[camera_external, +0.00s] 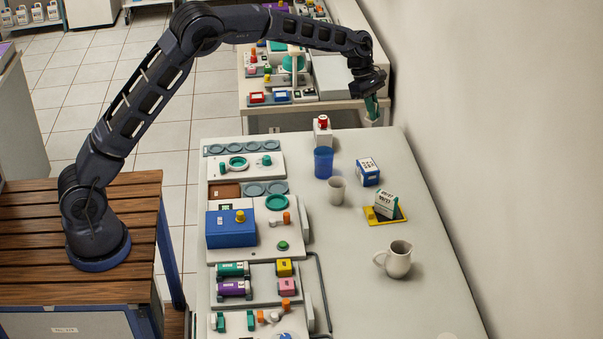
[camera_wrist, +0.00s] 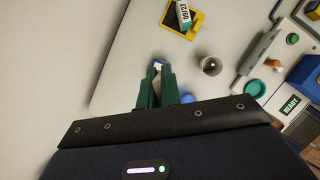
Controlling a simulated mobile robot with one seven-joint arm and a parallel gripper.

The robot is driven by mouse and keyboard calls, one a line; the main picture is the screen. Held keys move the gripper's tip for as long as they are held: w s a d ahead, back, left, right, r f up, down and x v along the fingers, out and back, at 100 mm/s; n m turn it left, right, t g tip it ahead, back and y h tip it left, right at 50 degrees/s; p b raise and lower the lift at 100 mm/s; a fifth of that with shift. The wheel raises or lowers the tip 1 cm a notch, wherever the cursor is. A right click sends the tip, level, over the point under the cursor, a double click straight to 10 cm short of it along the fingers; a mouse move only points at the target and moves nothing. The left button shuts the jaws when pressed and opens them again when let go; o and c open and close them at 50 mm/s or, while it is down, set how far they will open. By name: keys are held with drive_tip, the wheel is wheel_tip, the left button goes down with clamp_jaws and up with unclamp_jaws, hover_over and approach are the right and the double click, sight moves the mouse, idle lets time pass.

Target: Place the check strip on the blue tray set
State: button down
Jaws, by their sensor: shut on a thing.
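My gripper (camera_external: 371,106) hangs over the far right end of the long table. Its green fingers show in the wrist view (camera_wrist: 160,88). It is shut on a small pale thing (camera_external: 371,118), which shows just below the fingers. The fingers mostly hide it, so I cannot tell for sure that it is the check strip. A small blue tray (camera_external: 281,97) lies beside a red one on the back bench, left of my gripper. I cannot tell for sure that this is the blue tray set.
A blue cup (camera_external: 323,162), a grey cup (camera_external: 337,191), a blue-and-white box (camera_external: 367,172), a yellow tray (camera_external: 383,221) bearing a labelled box, and a mug (camera_external: 395,260) stand on the long table (camera_external: 350,280). Stations line its left side. A wall rises at right.

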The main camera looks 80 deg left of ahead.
drive_tip(key=w+a, duration=0.1)
drive_tip(key=a, duration=0.2)
approach(374, 167)
drive_tip(key=shift+n, duration=0.4)
drive_tip(key=x, duration=0.5)
drive_tip(key=shift+d+f, duration=0.15)
drive_tip(key=shift+d, duration=0.1)
drive_tip(key=shift+f, duration=0.15)
drive_tip(key=c, duration=1.6)
unclamp_jaws()
